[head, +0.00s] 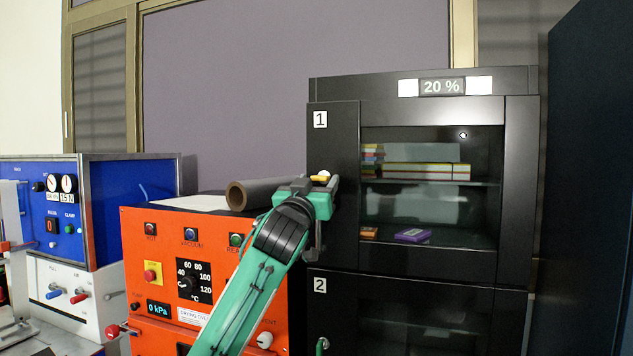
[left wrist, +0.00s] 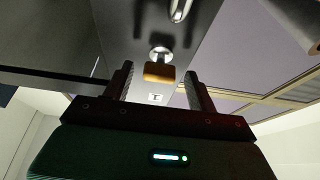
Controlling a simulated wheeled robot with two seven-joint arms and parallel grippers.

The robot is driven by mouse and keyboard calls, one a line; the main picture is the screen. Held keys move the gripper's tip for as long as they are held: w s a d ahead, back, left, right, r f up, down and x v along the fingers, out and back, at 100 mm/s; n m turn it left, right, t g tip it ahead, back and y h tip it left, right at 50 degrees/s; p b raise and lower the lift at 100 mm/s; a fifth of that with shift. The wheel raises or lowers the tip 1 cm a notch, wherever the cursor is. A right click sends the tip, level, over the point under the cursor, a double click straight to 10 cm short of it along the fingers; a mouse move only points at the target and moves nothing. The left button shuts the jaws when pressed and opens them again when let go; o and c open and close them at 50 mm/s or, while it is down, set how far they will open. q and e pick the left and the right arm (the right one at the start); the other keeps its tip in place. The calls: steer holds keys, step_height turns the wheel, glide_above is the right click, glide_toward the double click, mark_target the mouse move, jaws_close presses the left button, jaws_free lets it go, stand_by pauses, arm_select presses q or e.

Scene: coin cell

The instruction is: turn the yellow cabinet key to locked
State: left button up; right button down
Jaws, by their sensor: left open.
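The yellow key (head: 320,179) shows at the left edge of the black cabinet's upper door, mostly behind my left gripper (head: 318,190) in the head view. In the left wrist view the yellow key (left wrist: 158,72) sits in a round silver lock (left wrist: 160,53), its broad head lying across the picture. My left gripper (left wrist: 158,80) is open, with one finger on each side of the key and a visible gap on both sides. A small white label (left wrist: 155,98) is beside the lock. My right gripper is in neither view.
The black cabinet (head: 333,85) has a glass door marked 1 above a door marked 2. A metal handle (left wrist: 183,22) is close to the lock. An orange oven (head: 140,235) with a grey roll (head: 262,190) on top stands left of the cabinet. A blue unit (head: 120,190) is farther left.

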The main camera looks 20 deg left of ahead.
arm_select(q)
steer(key=c, duration=1)
